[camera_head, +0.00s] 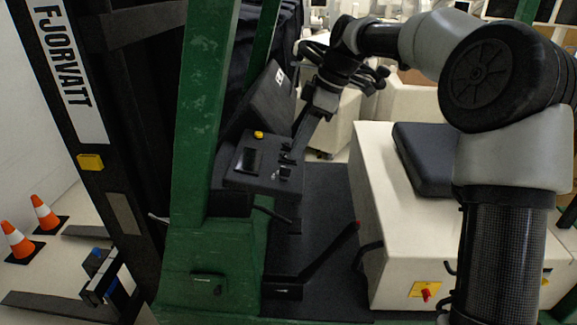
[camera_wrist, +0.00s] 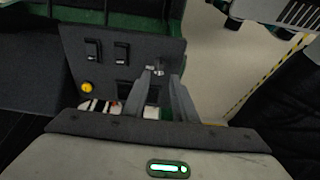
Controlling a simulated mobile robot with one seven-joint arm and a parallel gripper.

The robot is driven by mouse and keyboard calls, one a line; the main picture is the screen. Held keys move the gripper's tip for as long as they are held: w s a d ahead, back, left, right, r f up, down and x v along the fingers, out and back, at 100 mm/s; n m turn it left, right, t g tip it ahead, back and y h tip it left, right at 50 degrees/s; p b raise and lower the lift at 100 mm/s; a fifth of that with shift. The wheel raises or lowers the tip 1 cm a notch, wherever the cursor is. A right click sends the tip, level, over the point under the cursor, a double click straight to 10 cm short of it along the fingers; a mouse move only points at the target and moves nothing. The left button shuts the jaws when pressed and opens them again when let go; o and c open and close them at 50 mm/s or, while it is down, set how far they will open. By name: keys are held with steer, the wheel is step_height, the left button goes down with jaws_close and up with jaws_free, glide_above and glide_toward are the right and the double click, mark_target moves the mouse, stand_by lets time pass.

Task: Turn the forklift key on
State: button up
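The forklift's dark control panel (camera_head: 239,178) is in the middle of the head view, and it also fills the upper left of the wrist view (camera_wrist: 105,72). A small silver key switch (camera_wrist: 155,69) sits near the panel's right edge in the wrist view. In the head view a small silver part, likely the same key (camera_head: 283,173), shows on the panel's right side. My gripper (camera_wrist: 161,77) is open, its two fingers apart and pointing at the panel around the key's position. In the head view my gripper (camera_head: 294,150) is just above the panel. I cannot tell whether the fingers touch the key.
A yellow button (camera_wrist: 87,87) and black rocker switches (camera_wrist: 121,53) share the panel. A green mast post (camera_head: 200,110) stands left of it. A white seat box (camera_head: 375,210) with a black seat (camera_head: 425,160) is to the right. Orange cones (camera_head: 17,241) stand far left.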

mark_target(288, 168)
steer(key=x, duration=0.7)
steer(key=shift+f, duration=0.15)
jaws_close()
